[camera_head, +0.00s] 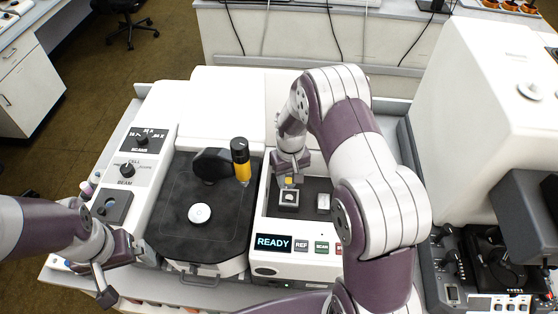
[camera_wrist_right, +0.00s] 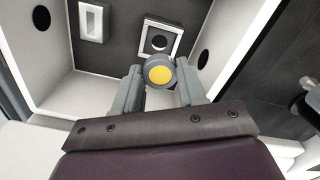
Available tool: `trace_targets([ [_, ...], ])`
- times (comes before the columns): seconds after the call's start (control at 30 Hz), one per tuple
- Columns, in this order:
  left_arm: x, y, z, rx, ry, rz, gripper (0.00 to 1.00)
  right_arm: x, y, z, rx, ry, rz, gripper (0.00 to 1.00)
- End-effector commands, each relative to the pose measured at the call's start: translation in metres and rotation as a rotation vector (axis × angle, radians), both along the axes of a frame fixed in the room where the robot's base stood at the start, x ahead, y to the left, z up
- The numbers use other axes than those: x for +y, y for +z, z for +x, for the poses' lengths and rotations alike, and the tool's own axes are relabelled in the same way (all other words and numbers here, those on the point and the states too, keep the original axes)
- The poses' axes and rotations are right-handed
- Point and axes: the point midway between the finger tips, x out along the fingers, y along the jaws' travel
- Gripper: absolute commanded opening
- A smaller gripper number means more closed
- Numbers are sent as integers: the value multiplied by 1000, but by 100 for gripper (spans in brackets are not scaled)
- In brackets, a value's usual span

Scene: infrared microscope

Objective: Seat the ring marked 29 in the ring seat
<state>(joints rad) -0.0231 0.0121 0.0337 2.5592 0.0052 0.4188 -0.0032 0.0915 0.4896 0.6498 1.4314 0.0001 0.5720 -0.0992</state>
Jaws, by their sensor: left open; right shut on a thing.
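My right gripper (camera_head: 289,165) is over the dark recessed bay of the white instrument. In the right wrist view its two fingers (camera_wrist_right: 160,85) are shut on a small round grey piece with a yellow face (camera_wrist_right: 160,75), which I take for the ring; no number is legible. A square light-framed seat with a dark round centre (camera_wrist_right: 160,42) lies just beyond the ring in that view. In the head view the seat (camera_head: 289,199) is just below the held ring (camera_head: 289,181); the ring appears apart from it. My left gripper (camera_head: 104,282) is open and empty at the lower left.
A white slotted block (camera_head: 323,202) sits right of the seat in the same bay, whose walls enclose the right gripper's space. Left of it, a black stage (camera_head: 205,240) carries a white disc (camera_head: 200,213) and a black-and-yellow upright part (camera_head: 241,160). A screen reads READY (camera_head: 272,243).

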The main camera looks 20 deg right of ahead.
Motion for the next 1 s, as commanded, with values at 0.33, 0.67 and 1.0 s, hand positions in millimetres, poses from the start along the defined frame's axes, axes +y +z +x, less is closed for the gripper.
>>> trace_targets([
  [0.33,0,-19,-1,0,0,0,100,0,-27,0,-2,0,0,12],
  [0.67,0,-45,-1,0,0,0,100,0,-62,-1,-1,0,0,12],
  [1.0,0,-45,-1,0,0,0,100,0,-65,-2,0,0,0,12],
])
